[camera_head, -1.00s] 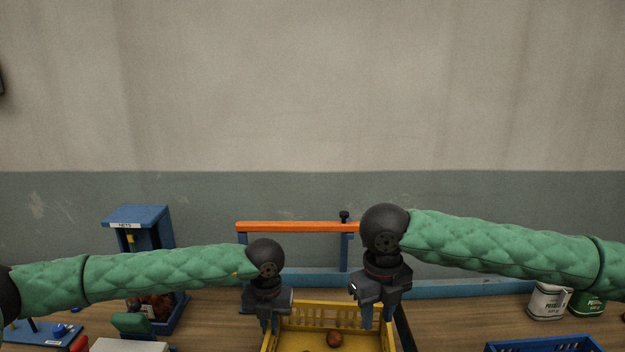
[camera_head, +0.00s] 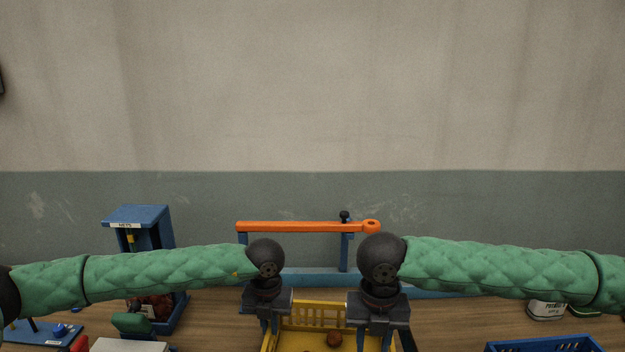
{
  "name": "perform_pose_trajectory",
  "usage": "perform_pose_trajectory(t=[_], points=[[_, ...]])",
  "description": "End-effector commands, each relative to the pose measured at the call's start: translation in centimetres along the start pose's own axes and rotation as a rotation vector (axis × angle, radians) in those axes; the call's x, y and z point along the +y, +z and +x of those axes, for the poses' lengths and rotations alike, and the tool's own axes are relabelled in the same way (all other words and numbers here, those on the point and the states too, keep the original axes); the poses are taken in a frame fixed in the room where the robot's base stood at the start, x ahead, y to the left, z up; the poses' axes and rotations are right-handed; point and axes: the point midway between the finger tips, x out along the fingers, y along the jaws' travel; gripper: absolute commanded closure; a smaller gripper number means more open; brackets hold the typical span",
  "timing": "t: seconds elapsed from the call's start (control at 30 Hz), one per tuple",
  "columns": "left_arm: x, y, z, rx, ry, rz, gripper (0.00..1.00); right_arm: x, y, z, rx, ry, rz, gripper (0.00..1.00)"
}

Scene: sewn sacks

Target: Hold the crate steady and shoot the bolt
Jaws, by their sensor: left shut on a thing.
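A yellow crate (camera_head: 318,313) stands on the table at the bottom middle, cut off by the picture's lower edge. A round brown thing (camera_head: 334,339) lies in it. My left gripper (camera_head: 269,330) points down and is shut on the crate's left rim. My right gripper (camera_head: 374,341) points down over the crate's right side with its fingers apart; I cannot tell whether it touches the rim. I cannot make out a bolt for certain. An orange bar (camera_head: 300,227) with a ringed right end lies across a blue frame (camera_head: 345,252) behind the crate.
A blue stand (camera_head: 139,216) holding dark red things is at the left. A white box (camera_head: 128,345) and a blue board (camera_head: 40,332) are at front left. A blue basket (camera_head: 545,344) and a tin (camera_head: 546,308) are at the right. Table between crate and basket is clear.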

Motion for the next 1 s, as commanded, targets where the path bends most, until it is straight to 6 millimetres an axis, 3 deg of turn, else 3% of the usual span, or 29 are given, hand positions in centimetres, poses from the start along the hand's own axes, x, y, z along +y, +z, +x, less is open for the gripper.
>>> perform_pose_trajectory(t=[0.5, 0.97, 1.0], points=[[0.0, 0.0, -0.1, -0.001, 0.000, 0.000, 1.00, 0.0, 0.0, 5.5, 0.001, 0.000, 0.000, 0.67], [0.0, 0.0, -0.1, -0.001, 0.000, 0.000, 1.00, 0.0, 0.0, 6.2, 0.000, 0.000, -0.001, 0.67], [0.0, 0.0, -0.1, -0.001, 0.000, 0.000, 1.00, 0.0, 0.0, 6.2, 0.000, 0.000, -0.001, 0.73]])
